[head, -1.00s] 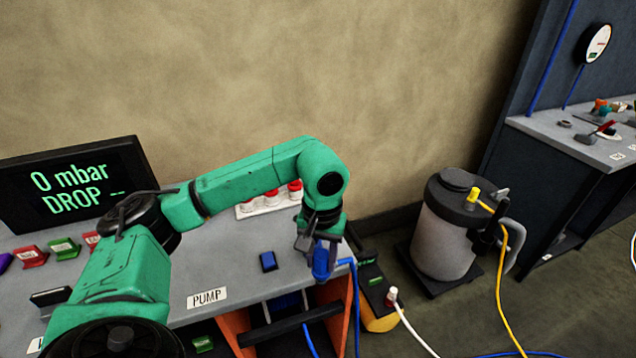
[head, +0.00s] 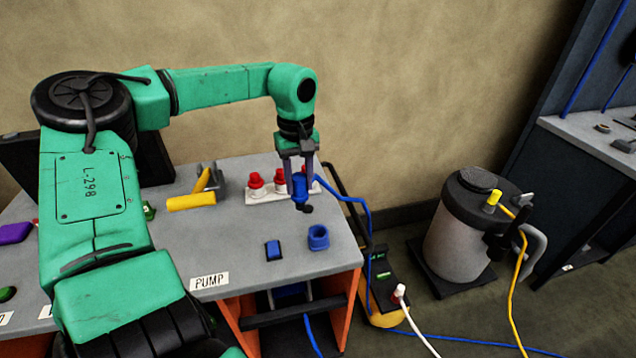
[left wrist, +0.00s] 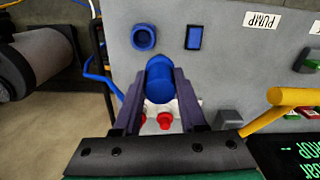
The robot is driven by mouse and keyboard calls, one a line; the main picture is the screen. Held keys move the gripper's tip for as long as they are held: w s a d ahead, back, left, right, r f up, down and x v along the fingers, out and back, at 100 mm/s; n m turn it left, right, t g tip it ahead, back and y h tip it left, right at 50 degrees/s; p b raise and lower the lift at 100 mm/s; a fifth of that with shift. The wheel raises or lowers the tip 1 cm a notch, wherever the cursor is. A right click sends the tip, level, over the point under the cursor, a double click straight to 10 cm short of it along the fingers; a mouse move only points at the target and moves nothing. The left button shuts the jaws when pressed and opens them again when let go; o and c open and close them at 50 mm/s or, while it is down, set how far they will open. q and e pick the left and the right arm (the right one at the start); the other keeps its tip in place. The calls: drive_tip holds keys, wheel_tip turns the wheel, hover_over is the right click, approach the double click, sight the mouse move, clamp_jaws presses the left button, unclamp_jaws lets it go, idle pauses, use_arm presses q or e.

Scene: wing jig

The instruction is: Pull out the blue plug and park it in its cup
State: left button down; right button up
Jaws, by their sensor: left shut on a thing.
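The blue plug (head: 300,190) is held upright between the fingers of my left gripper (head: 300,180), above the grey pump table (head: 230,245). Its dark tip points down, and a blue cable runs from it to the right and down off the table. In the left wrist view the plug (left wrist: 160,82) sits between the two fingers. The blue cup (head: 318,237) stands on the table, nearer and slightly right of the plug, with its opening empty. The cup also shows in the left wrist view (left wrist: 144,37). My right gripper does not show.
A white strip with red knobs (head: 256,181) is behind the plug. A yellow-handled lever (head: 192,201) stands to the left.

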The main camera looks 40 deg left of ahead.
use_arm(q)
drive_tip(key=w+d+f+b, duration=0.2)
drive_tip(key=d+f+b, duration=0.1)
drive_tip(key=f+b, duration=0.2)
wheel_tip(320, 180, down, 2)
drive_tip(key=shift+w+d+f, duration=0.1)
drive_tip(key=shift+w+d, duration=0.1)
drive_tip(key=shift+d, duration=0.1)
idle(0.3)
drive_tip(key=shift+s+d+f+b, duration=0.1)
drive_tip(key=shift+d+b, duration=0.05)
drive_tip(key=shift+b, duration=0.15)
idle(0.3)
drive_tip(key=shift+f+b, duration=0.6)
